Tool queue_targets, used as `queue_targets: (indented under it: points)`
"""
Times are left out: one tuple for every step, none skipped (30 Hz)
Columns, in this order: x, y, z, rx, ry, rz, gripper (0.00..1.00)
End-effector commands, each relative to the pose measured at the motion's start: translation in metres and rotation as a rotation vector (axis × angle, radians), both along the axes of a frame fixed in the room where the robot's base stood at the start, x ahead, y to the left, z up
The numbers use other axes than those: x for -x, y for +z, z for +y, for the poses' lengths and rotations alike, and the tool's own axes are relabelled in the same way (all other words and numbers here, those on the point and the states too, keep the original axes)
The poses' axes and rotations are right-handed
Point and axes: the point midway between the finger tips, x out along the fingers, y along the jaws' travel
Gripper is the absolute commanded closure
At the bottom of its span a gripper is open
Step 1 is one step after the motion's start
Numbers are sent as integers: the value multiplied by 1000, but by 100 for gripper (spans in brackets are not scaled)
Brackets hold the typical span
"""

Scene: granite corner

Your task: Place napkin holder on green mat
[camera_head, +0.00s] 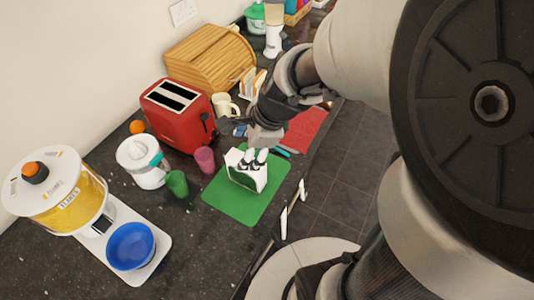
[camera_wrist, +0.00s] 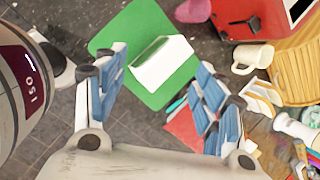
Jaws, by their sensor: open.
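The white napkin holder (camera_head: 246,180) stands on the green mat (camera_head: 232,207), toward the mat's far right part in the head view. It also shows in the wrist view (camera_wrist: 165,65), with a dark green strip along one side, on the green mat (camera_wrist: 128,32). My gripper (camera_head: 256,158) is just above the holder's top in the head view. In the wrist view my gripper (camera_wrist: 162,64) is open, with blue-padded fingers spread to either side of the holder and gaps between. It holds nothing. The holder's base is partly hidden.
A green cup (camera_head: 177,184), a pink cup (camera_head: 205,159) and a red toaster (camera_head: 178,115) stand left of and behind the mat. A red mat (camera_head: 305,130) lies behind right. The counter's edge runs close along the right, with floor (camera_head: 345,180) beyond.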

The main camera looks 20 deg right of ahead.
Motion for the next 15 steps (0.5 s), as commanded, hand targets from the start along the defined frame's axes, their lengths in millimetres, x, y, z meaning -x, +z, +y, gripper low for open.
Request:
queue_targets:
  points:
    - [14, 22, 7, 75, 190, -64, 36]
    - [24, 31, 10, 128, 317, -94, 36]
    - [38, 43, 13, 200, 481, -134, 36]
    - [49, 50, 14, 255, 604, -159, 36]
    - [59, 57, 15, 312, 723, -184, 36]
    - [73, 66, 14, 386, 874, -212, 36]
    - [83, 71, 14, 440, 983, -229, 36]
    - [92, 76, 12, 495, 1084, -245, 36]
    - [104, 81, 9, 561, 1210, -259, 36]
    - [112, 84, 7, 607, 1295, -266, 36]
    - [119, 87, 5, 649, 1370, -270, 36]
    - [126, 90, 1, 698, 1458, -274, 36]
    - [132, 92, -1, 728, 1516, -275, 36]
    - [136, 93, -3, 756, 1564, -275, 36]
    - [141, 95, -5, 785, 1616, -272, 36]
